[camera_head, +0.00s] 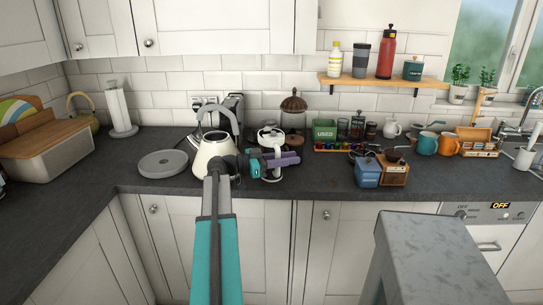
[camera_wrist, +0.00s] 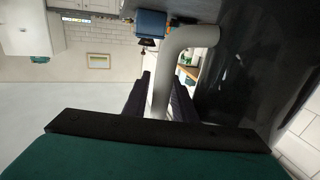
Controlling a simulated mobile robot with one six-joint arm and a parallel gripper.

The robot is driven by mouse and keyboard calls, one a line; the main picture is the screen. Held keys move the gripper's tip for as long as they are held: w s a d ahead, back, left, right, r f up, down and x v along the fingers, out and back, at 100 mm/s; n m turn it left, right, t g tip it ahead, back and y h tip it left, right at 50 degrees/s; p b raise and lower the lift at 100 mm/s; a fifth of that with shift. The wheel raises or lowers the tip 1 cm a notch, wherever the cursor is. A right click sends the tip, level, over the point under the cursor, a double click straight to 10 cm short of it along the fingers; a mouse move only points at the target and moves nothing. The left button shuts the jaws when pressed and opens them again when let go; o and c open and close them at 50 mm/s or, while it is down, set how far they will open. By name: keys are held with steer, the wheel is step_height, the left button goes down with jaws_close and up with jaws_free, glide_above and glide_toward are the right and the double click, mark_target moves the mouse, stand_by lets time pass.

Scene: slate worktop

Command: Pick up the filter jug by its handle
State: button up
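The filter jug (camera_head: 271,137) stands on the slate worktop right of the cream kettle, a white vessel partly hidden behind my gripper (camera_head: 286,160). In the wrist view a thick pale grey-white handle (camera_wrist: 188,38) curves down between the two dark fingers of my gripper (camera_wrist: 161,80). The fingers lie one on each side of the handle, close to it. I cannot tell whether they press on it. The lower end of the handle is hidden by the gripper's body.
The cream kettle (camera_head: 209,154) stands close on the left, with a round grey disc (camera_head: 163,163) beyond it. A blue box (camera_head: 367,172) and a wooden grinder (camera_head: 393,169) stand to the right. The worktop (camera_head: 325,180) is clear between them and the jug.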

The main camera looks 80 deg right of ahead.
stand_by(0.4)
jaws_close()
stand_by(1.2)
steer(key=shift+r, duration=0.1)
